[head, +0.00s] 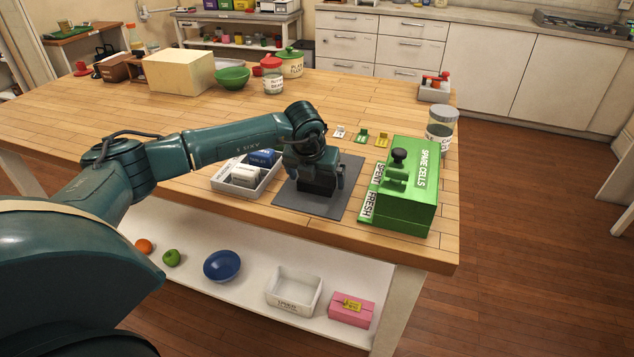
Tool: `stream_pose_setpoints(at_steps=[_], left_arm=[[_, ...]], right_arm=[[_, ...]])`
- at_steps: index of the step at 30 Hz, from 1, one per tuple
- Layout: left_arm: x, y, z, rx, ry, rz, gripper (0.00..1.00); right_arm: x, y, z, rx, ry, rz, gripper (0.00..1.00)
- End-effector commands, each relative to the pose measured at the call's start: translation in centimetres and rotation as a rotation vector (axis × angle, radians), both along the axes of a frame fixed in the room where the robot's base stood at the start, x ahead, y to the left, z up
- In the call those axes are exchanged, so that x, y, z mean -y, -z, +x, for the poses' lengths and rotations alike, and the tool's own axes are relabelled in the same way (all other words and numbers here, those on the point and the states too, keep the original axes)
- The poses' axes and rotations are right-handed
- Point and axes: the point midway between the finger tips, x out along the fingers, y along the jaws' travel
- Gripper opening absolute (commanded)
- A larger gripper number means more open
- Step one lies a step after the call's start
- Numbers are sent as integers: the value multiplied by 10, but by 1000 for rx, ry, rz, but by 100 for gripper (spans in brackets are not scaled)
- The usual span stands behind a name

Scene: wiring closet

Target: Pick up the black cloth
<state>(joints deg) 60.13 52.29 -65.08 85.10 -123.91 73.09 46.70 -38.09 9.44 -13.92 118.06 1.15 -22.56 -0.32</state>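A flat, dark grey square (322,207) lies on the wooden table near its front edge; I cannot tell whether it is cloth or a mat. My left gripper (317,188) points down over this square. A dark, blocky shape shows at the fingers, and I cannot tell whether it is part of the gripper or black cloth. The fingertips are too dark to show whether they are open or shut. The arm and wrist hide the back part of the square. My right gripper is not in view.
A grey tray (226,187) with small boxes stands just left of the square. A green box marked "SPARE CELLS" (408,208) stands to its right. The table's middle (385,95) is clear.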

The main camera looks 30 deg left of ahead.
Motion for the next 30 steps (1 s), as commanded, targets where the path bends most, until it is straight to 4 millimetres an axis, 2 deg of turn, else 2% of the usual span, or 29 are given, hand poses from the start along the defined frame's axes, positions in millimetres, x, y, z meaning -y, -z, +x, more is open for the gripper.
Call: stream_pose_setpoints(at_steps=[2, 15, 23, 26, 30], left_arm=[[0, 0, 0, 0, 0, 0, 90], [0, -1, 0, 0, 0, 0, 55], [0, -3, 0, 1, -1, -1, 55], [0, -14, 1, 2, 1, -1, 55], [1, -42, 1, 7, 0, -1, 55]], right_arm=[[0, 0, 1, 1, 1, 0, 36], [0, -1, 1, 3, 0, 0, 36], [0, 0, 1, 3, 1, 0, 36], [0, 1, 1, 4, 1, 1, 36], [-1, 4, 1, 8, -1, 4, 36]])
